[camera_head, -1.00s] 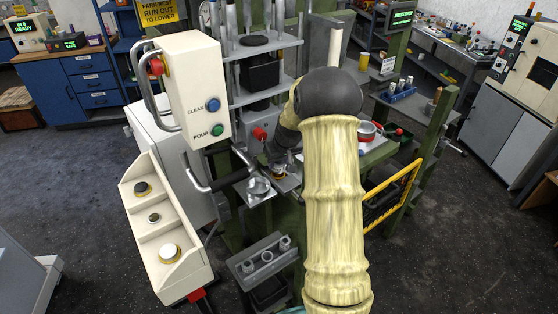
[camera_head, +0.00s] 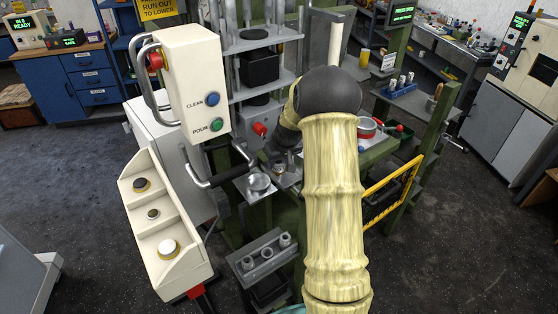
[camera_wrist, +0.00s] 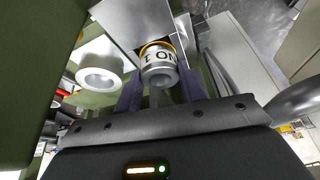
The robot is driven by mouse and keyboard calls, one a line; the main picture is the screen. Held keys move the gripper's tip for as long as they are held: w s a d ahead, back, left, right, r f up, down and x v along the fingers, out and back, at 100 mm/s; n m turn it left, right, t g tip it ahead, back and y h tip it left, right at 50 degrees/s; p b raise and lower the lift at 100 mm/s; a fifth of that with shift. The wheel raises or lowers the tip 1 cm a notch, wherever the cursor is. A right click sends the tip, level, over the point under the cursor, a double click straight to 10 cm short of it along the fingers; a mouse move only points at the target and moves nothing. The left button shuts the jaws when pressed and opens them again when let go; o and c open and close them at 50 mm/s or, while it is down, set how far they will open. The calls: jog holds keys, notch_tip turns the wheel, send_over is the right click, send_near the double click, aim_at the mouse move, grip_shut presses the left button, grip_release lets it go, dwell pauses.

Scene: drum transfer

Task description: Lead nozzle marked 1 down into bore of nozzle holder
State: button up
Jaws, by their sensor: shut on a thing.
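My gripper (camera_wrist: 160,92) is shut on the nozzle (camera_wrist: 160,68), a short silver cylinder with a white label and an orange band. The label reads upside down as "NO 1", cut off at one side. The band end lies against or close to a grey plate (camera_wrist: 128,18), probably the nozzle holder. The bore is hidden, so I cannot tell whether the nozzle has entered it. In the head view my gripper (camera_head: 281,158) is small and partly hidden by my arm, above a small shelf on the green frame.
A silver cup-like ring (camera_head: 259,183) stands close left of my gripper; a silver cylinder (camera_wrist: 100,68) is beside the nozzle in the wrist view. A black handle (camera_head: 232,170) lies left. A grey rack (camera_head: 262,256) with cylinders is below. A red-handled pan (camera_head: 367,128) is right.

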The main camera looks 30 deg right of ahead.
jog(key=o, duration=1.2)
jog(key=b+v, duration=0.4)
jog(key=v, duration=1.3)
jog(key=shift+s+r, duration=0.15)
jog(key=shift+a, duration=0.1)
